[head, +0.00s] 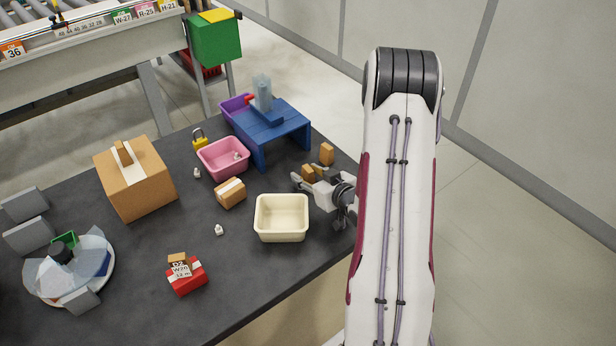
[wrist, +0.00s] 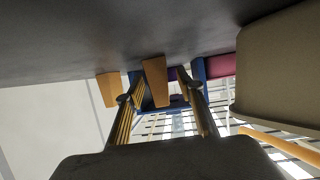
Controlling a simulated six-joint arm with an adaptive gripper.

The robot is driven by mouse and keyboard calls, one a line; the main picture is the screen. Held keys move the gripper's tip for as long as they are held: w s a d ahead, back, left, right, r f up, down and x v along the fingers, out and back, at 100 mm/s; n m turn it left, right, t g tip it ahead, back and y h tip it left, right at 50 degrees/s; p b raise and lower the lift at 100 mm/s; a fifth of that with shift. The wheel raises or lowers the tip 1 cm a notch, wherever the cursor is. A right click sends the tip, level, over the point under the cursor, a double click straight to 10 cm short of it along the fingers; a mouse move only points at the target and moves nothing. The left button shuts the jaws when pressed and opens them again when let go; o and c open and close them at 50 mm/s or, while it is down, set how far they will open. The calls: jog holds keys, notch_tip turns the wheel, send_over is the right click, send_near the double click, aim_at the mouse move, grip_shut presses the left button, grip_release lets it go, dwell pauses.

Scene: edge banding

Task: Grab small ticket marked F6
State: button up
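No ticket with a readable F6 shows in either view. Two small tan blocks lie at the right side of the dark table: one block (head: 308,172) is at my gripper and the other block (head: 326,153) is just behind it. My gripper (head: 305,177) is low over the table, with its fingers apart. In the wrist view my gripper (wrist: 160,76) is open, and the nearer tan block (wrist: 155,82) appears between the fingertips, with gaps at the sides. The farther block (wrist: 108,88) is outside the left finger. Any marking on the blocks cannot be read.
A cream bin (head: 282,218) stands close to my gripper. A blue stand (head: 270,128), pink bin (head: 223,158) and small taped box (head: 230,193) are nearby. A red box (head: 187,276) with a printed label and a large carton (head: 136,180) stand left. The table's right edge is near.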

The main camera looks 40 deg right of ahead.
aim_at(308, 169)
dwell(0.4)
jog(key=c, duration=0.9)
jog(key=shift+r, duration=0.15)
jog(key=shift+r, duration=4.85)
